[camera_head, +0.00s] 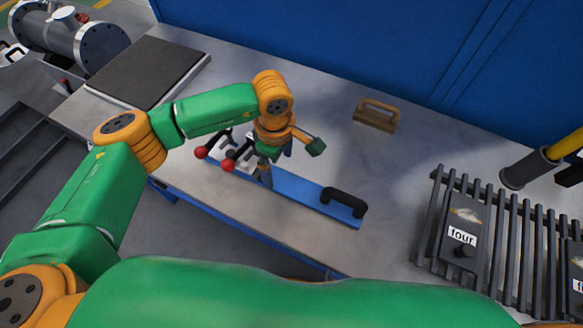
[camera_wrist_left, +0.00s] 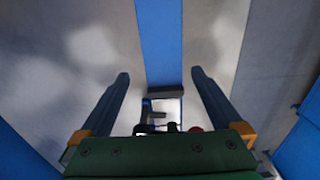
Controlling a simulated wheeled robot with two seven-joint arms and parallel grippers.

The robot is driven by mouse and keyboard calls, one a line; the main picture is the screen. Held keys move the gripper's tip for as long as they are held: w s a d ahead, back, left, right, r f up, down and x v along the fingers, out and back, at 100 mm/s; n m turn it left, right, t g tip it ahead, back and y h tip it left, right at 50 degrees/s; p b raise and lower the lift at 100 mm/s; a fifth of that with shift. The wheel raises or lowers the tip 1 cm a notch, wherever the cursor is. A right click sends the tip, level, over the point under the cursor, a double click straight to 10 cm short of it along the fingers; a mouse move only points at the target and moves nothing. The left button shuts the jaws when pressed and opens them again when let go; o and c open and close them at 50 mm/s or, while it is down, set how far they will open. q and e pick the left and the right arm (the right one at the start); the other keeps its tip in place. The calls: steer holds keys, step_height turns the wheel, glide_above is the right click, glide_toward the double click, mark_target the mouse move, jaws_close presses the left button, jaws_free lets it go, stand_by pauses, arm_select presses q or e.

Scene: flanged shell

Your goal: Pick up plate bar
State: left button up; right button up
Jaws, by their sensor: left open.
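The plate bar appears to be the long blue bar (camera_head: 300,191) with a black handle (camera_head: 345,201) near its right end, lying on the grey bench. My left gripper (camera_head: 265,176) points down over the bar, left of the handle, and partly hides it. In the left wrist view the blue bar (camera_wrist_left: 159,35) runs up the middle. The open fingers of my left gripper (camera_wrist_left: 160,76) stand on either side of its line, with nothing held. Whether the fingertips touch the bar or bench cannot be told. My right gripper is not in view.
Red-knobbed clamps (camera_head: 229,164) stand at the bar's left end, close to my left gripper. A wooden-handled block (camera_head: 376,115) lies behind on the bench (camera_head: 335,140). A dark slatted rack (camera_head: 509,245) holds a plate marked "four" (camera_head: 461,238). A blue wall (camera_head: 380,40) closes the back.

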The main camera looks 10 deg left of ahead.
mark_target(280, 179)
arm_select(q)
steer(key=shift+s+f+p, duration=0.45)
steer(key=shift+s+p, duration=0.1)
steer(key=shift+s, duration=0.05)
step_height(280, 179, down, 3)
steer(key=shift+d, duration=0.1)
steer(key=shift+w+f, duration=0.2)
steer(key=shift+f, duration=0.1)
steer(key=shift+w, duration=0.2)
steer(key=shift+c, duration=0.6)
steer(key=shift+s, duration=0.15)
steer(key=c, duration=1.4)
steer(key=shift+r, duration=0.15)
jaws_close()
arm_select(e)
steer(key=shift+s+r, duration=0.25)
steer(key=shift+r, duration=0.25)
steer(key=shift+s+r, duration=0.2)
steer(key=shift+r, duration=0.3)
